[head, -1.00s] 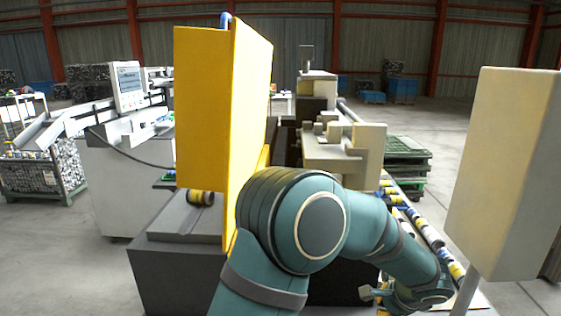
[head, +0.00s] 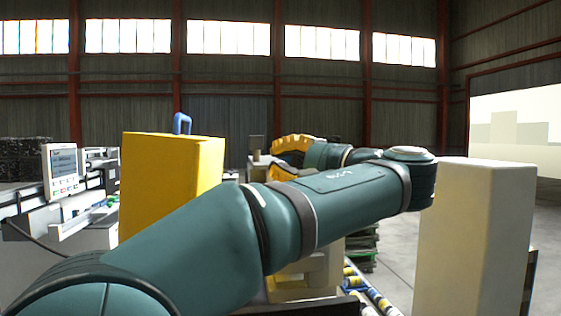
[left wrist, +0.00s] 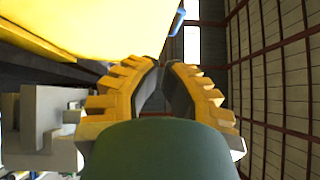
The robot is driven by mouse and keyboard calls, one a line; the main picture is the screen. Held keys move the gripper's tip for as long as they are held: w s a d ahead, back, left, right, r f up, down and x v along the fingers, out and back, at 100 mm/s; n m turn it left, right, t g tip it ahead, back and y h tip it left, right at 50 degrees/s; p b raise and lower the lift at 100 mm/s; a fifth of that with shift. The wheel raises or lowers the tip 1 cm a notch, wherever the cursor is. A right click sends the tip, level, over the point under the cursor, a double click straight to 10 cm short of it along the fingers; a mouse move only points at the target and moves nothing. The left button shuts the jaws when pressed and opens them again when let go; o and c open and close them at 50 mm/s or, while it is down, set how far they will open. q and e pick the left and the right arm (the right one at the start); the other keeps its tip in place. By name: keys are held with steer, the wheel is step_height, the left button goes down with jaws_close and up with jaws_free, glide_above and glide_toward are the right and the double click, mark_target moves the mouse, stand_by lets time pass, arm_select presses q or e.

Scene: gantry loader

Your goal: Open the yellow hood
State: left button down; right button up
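The yellow hood (head: 165,185) stands at the left of the head view, with a blue handle (head: 182,121) on its top. My left arm crosses in front of it, and my left gripper (head: 275,160) is to the right of the hood, partly behind my arm. In the left wrist view the gripper's yellow fingers (left wrist: 164,66) come close together at the tips, with nothing seen between them. The hood (left wrist: 95,25) fills the upper left there, and the handle (left wrist: 178,21) shows just beyond the tips, apart from them. My right gripper is out of view.
A pale box-shaped post (head: 475,235) stands close at the right. A control screen (head: 62,172) is at the far left. A roller conveyor (head: 370,295) with yellow and blue parts runs behind my arm. Open floor lies beyond it on the right.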

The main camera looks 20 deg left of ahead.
arm_select(q)
glide_toward(215, 151)
steer(key=w+a, duration=0.3)
steer(key=s+a, duration=0.2)
steer(key=shift+a+r, duration=0.2)
steer(key=shift+a, duration=0.15)
steer(key=shift+a, duration=0.1)
